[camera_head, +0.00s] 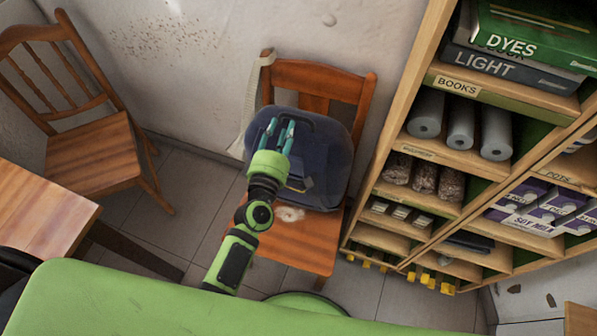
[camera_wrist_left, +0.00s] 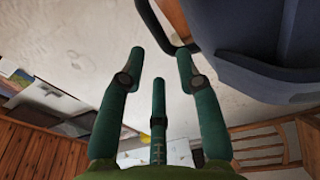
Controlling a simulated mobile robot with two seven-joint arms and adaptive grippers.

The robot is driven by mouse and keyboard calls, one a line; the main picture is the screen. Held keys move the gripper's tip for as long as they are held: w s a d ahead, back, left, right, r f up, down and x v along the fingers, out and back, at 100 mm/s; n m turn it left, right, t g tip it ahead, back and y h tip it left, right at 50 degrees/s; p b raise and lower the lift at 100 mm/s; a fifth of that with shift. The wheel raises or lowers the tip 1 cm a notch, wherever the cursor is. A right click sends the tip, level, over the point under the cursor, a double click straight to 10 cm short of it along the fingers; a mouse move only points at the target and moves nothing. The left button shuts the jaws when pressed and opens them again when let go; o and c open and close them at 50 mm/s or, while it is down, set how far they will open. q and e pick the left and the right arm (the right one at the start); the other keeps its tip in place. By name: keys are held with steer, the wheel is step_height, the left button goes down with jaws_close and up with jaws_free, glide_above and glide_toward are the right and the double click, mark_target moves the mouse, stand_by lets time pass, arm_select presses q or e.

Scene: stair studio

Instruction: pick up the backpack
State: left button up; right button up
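The dark blue backpack (camera_head: 328,160) stands on the seat of a wooden chair (camera_head: 296,240), leaning against its backrest. My left gripper (camera_head: 281,128) is in front of the backpack and covers part of its left side in the head view. In the left wrist view the backpack (camera_wrist_left: 268,55) fills the upper right, with a dark loop at its left edge near the fingertips. The teal fingers of my left gripper (camera_wrist_left: 160,60) are spread apart with nothing between them. They look beside the backpack; contact cannot be told. My right gripper is not in view.
A pale strap (camera_head: 251,95) hangs from the chair's left backrest post. A filled shelf (camera_head: 450,160) stands close on the right. Another wooden chair (camera_head: 93,150) and a wooden table (camera_head: 40,212) are at the left. Tiled floor shows between the chairs.

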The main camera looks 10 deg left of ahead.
mark_target(288, 116)
arm_select(q)
steer(key=w, duration=0.6)
steer(key=shift+d+f+p, duration=0.1)
steer(key=shift+d+p, duration=0.2)
steer(key=shift+p, duration=0.1)
steer(key=shift+c, duration=0.4)
jaws_close()
steer(key=shift+w+r, duration=0.15)
steer(key=shift+r, duration=0.1)
